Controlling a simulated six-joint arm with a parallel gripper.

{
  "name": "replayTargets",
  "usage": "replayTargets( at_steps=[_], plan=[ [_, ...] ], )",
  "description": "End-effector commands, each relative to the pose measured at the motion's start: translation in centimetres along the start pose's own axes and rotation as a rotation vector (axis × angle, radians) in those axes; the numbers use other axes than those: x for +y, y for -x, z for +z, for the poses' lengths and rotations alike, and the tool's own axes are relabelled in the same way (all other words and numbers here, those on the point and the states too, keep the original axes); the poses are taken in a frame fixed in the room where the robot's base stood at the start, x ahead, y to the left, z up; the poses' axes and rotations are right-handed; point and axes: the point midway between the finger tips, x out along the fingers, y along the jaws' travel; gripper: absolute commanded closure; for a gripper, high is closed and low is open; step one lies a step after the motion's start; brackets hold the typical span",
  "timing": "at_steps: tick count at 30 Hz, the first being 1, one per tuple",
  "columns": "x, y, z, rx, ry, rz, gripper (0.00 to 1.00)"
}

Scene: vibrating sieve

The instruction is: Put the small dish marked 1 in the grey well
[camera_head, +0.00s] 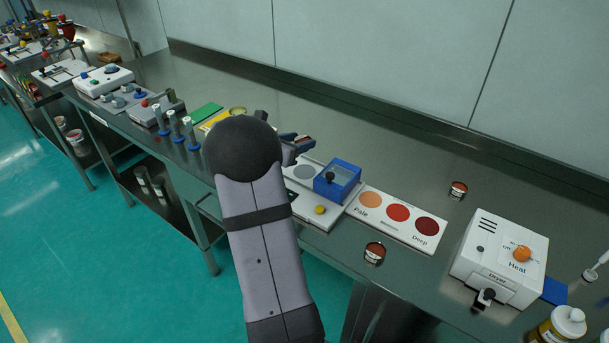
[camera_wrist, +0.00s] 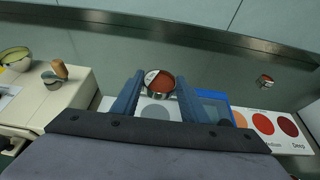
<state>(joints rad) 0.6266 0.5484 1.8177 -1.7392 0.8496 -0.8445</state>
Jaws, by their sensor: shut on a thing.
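My gripper (camera_wrist: 160,92) is shut on a small round dish (camera_wrist: 161,82) with dark red contents and a white label on its rim; the mark on it is too small to read. In the head view, my gripper (camera_head: 299,142) shows at the far side of my arm, with the dish mostly hidden. The grey well (camera_head: 303,172) is a grey disc on the white sieve unit, left of a blue box. In the wrist view, the grey well (camera_wrist: 155,112) lies just below the dish in the picture. The dish appears held above the unit; its exact height is unclear.
The blue box (camera_head: 338,180) with a black knob stands right beside the well. A Pale-to-Deep colour card (camera_head: 383,231), two other small dishes (camera_head: 458,190) (camera_head: 375,253) and a white dryer (camera_head: 499,260) are farther right. Blue-based tubes (camera_head: 175,127) stand left. Bare bench lies behind.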

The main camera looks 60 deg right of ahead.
Motion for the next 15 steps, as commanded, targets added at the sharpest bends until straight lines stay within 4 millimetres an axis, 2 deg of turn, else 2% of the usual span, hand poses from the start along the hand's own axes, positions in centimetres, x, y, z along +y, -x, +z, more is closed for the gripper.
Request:
replayTargets(
  at_steps=[7, 15],
  plan=[
    [-0.6, -0.3, 0.1, 0.0, -0.003, -0.015, 0.81],
    [-0.5, -1.7, -3.4, 0.003, 0.0, -0.015, 0.82]
  ],
)
